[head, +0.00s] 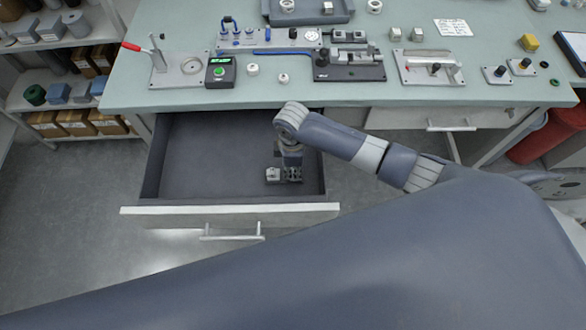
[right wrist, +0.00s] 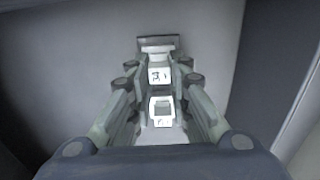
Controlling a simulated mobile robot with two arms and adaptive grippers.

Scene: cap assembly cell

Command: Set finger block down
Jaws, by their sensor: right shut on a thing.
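My right gripper (head: 291,177) reaches down into the open drawer (head: 220,209) below the bench. In the right wrist view the gripper (right wrist: 160,80) has its two fingers close on either side of the finger block (right wrist: 160,76), a small pale block with dark marks, and is shut on it. A second pale labelled part (right wrist: 161,112) shows between the fingers, nearer the palm; I cannot tell whether it is joined to the block. In the head view a small pale block (head: 272,174) shows just left of the fingertips. Whether it touches the drawer floor is unclear. My left gripper is out of view.
The rest of the drawer floor (head: 205,150) is bare, with most free room to the left. The green bench top (head: 140,90) above holds fixtures, a box with a green button (head: 220,71) and small white parts. A shelf with boxes (head: 75,122) stands at left.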

